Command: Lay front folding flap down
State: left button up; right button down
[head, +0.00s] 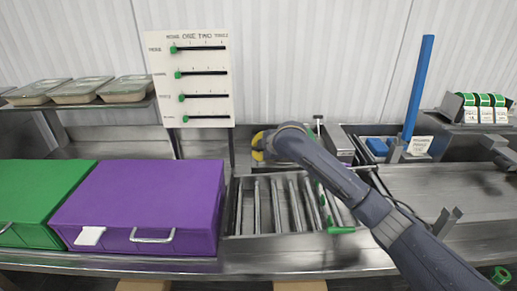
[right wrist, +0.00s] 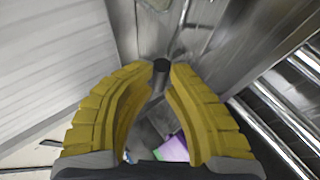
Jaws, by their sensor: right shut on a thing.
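My right gripper (head: 258,146) has yellow fingers and is at the back left corner of the roller bed (head: 275,205). In the right wrist view its fingertips (right wrist: 160,72) close on the end of a small dark round peg (right wrist: 161,65). What the peg belongs to is hidden. I cannot clearly pick out a front folding flap. A green handle (head: 341,230) lies at the front right of the rollers, with green pieces running back along the bed, partly behind my right arm. My left gripper is not in view.
A purple box (head: 150,200) and a green box (head: 40,190) stand left of the rollers. A slider board (head: 190,80) stands behind. Filled trays (head: 84,88) sit on a shelf at the left. A blue upright bar (head: 418,88) stands at the right, near a flat metal surface (head: 440,190).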

jog(key=shift+s+f, duration=0.2)
jog(key=shift+f, duration=0.6)
jog(key=c, duration=1.3)
grip_release()
jog(key=shift+r, duration=0.1)
jog(key=v, duration=1.2)
jog(key=shift+w+r, duration=0.15)
jog(key=shift+r, duration=0.15)
